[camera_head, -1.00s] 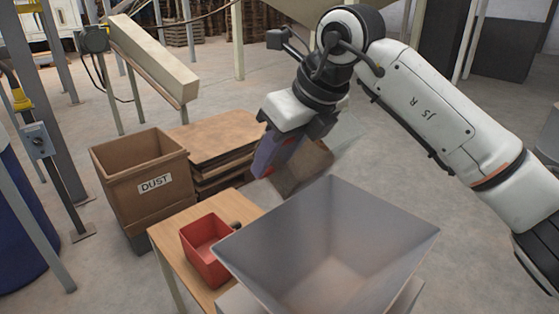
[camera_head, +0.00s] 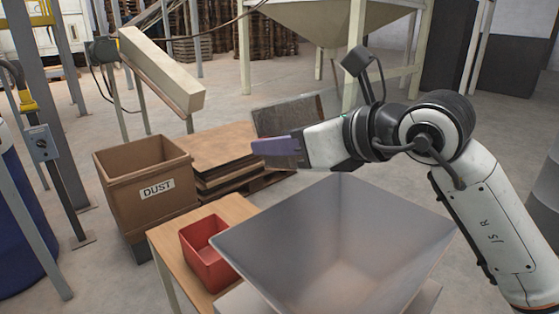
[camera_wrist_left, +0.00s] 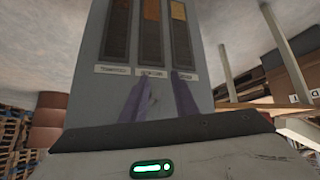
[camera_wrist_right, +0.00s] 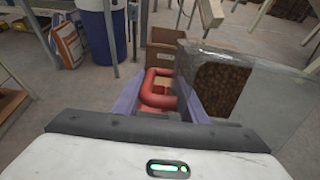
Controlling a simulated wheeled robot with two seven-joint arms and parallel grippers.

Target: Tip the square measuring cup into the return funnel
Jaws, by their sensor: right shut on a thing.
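The square measuring cup (camera_head: 288,116) has clear grey walls with brown contents. It also shows in the right wrist view (camera_wrist_right: 225,88). My right gripper (camera_head: 262,147) is shut on its red handle (camera_wrist_right: 158,90). The gripper lies sideways and partly covers the cup in the head view. The cup looks roughly upright there. The grey square funnel (camera_head: 340,245), wide at its top, stands in front, and the cup appears beyond its far left rim. My left gripper (camera_wrist_left: 158,82) shows only in the left wrist view, its purple fingers apart with nothing between them.
A red bin (camera_head: 205,258) sits on a wooden table (camera_head: 165,240) left of the funnel. A brown DUST box (camera_head: 150,190) and stacked boards (camera_head: 215,150) stand behind. A grey panel with labelled windows (camera_wrist_left: 150,60) fills the left wrist view.

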